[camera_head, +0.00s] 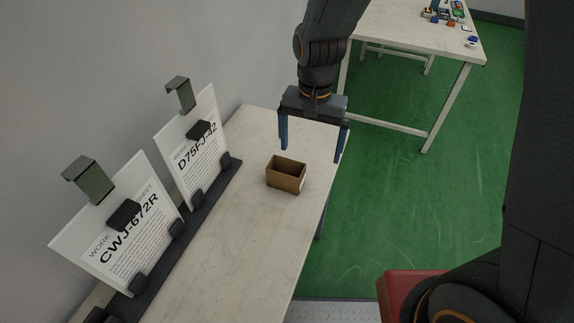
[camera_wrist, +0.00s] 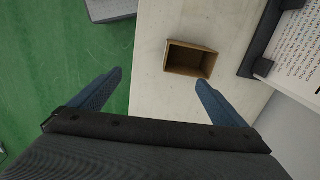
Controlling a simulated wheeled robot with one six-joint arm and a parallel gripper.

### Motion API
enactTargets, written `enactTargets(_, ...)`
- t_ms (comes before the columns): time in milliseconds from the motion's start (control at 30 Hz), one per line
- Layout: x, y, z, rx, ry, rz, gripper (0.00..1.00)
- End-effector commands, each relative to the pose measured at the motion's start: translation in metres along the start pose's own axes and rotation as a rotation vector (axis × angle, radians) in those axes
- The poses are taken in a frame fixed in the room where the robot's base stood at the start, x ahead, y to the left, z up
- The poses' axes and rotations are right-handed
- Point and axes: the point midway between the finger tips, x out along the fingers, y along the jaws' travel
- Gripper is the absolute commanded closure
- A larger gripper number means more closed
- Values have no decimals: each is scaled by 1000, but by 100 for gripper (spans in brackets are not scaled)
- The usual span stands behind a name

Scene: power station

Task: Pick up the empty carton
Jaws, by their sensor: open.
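A small open-topped brown carton (camera_head: 286,180) stands upright on the pale bench, near its right edge, and its inside looks empty. A white label shows on its right side. The carton (camera_wrist: 190,60) also shows in the wrist view, beyond the right finger and apart from it. My gripper (camera_head: 312,150) has two blue fingers spread wide, with nothing between them. It is above the bench, behind the carton in the head view. In the wrist view my gripper (camera_wrist: 158,92) is open, with bench surface and green floor showing between the fingers.
Two work sheets, a near one (camera_head: 125,225) and a far one (camera_head: 192,145), lean in a dark rack along the wall on the left. The bench top (camera_head: 225,255) is otherwise clear. Another table (camera_head: 410,35) with small items stands at the back right across green floor.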

Motion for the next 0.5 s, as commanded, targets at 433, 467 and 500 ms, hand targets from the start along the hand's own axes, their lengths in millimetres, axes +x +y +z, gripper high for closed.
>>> enactTargets(433, 18, -49, 18, 34, -2, 2, 4)
enactTargets(467, 21, -49, 18, 34, -2, 2, 4)
enactTargets(500, 24, -49, 18, 34, -1, 1, 4)
